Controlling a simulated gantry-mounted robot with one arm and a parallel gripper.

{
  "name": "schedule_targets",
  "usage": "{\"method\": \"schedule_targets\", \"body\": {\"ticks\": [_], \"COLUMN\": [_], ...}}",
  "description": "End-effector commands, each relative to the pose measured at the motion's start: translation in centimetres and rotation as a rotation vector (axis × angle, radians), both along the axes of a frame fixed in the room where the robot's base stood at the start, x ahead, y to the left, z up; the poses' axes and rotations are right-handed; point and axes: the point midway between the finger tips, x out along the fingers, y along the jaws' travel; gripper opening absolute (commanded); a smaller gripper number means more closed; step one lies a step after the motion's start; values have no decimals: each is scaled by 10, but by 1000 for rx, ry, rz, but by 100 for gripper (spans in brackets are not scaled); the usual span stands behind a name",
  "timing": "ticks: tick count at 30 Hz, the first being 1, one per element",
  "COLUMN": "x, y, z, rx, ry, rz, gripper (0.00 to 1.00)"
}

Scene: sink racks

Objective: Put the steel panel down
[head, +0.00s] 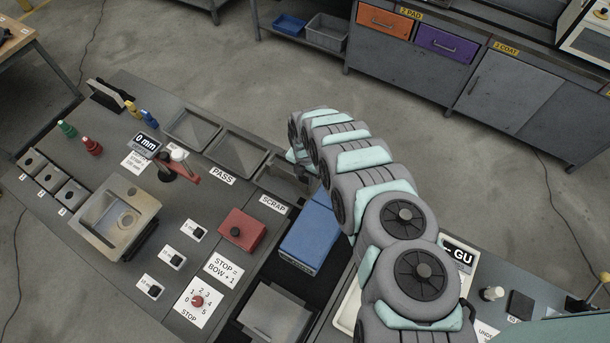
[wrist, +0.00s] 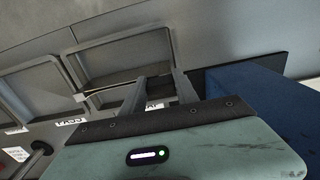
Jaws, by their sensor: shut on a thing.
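My gripper (wrist: 160,86) shows in the wrist view as two dark fingers reaching away over the SCRAP tray (wrist: 82,72). It is shut on the steel panel (wrist: 106,88), which shows only as a thin pale edge running left from the fingers. The rest of the panel is hidden or seen edge-on. I cannot tell whether the panel touches the tray. In the head view, my arm bends down at the SCRAP tray, and the fingertips and panel are hard to make out there. The SCRAP label (head: 273,204) lies in front of that tray.
The PASS tray (head: 242,152) is just left of the SCRAP tray and looks empty, as does another tray (head: 192,130) beyond it. A blue box (head: 311,236) stands close to the right. A red box (head: 241,231) and a gauge stand (head: 180,168) are on the bench.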

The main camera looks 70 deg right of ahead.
Motion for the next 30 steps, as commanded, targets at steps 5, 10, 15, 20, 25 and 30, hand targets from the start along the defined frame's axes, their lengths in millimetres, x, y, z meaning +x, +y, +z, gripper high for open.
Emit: {"method": "schedule_targets", "body": {"ticks": [5,10,15,20,25,30], "x": [0,0,0,0,0,0], "y": [0,0,0,0,0,0], "z": [0,-3,-3,-3,-1,6], "rx": [-1,0,0,0,0,0], "ry": [-1,0,0,0,0,1], "rz": [0,0,0,0,0,2], "gripper": [0,39,53,58,58,58]}}
